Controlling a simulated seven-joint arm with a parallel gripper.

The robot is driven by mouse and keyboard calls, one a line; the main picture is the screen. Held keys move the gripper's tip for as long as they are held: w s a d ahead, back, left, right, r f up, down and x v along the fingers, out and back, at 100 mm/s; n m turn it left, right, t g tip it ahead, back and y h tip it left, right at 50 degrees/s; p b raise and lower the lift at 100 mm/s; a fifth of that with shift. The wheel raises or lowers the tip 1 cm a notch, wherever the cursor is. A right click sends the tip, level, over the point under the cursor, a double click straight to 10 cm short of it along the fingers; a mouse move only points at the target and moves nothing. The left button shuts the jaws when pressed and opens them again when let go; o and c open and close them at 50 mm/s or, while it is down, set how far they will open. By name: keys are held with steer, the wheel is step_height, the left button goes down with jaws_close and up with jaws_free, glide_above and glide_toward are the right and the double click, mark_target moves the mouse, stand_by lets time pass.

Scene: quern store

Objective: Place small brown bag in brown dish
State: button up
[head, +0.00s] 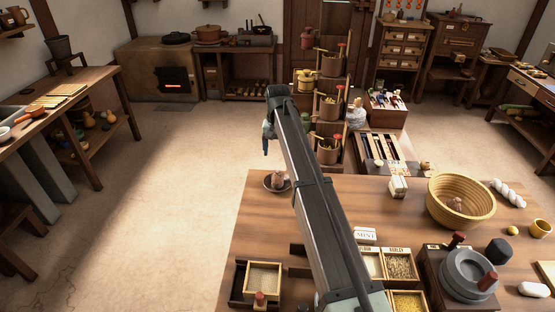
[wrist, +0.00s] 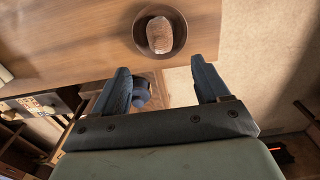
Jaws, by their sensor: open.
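The small brown bag (head: 278,178) sits inside the round brown dish (head: 268,186) near the far left corner of the wooden table. In the wrist view the bag (wrist: 160,34) lies within the dish (wrist: 180,42), with the rim all round it. My gripper (wrist: 163,82) is open, with nothing between its fingers. Its fingers point toward the dish but stand apart from it and the bag. In the head view my gripper (head: 266,148) is above and beyond the dish, partly hidden by my arm.
Grain boxes (head: 399,265) lie at the front, partly behind my arm. Tiered baskets (head: 332,108) stand beyond the table. The tabletop left of my arm is mostly clear.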

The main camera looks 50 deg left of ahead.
steer(key=shift+r, duration=0.75)
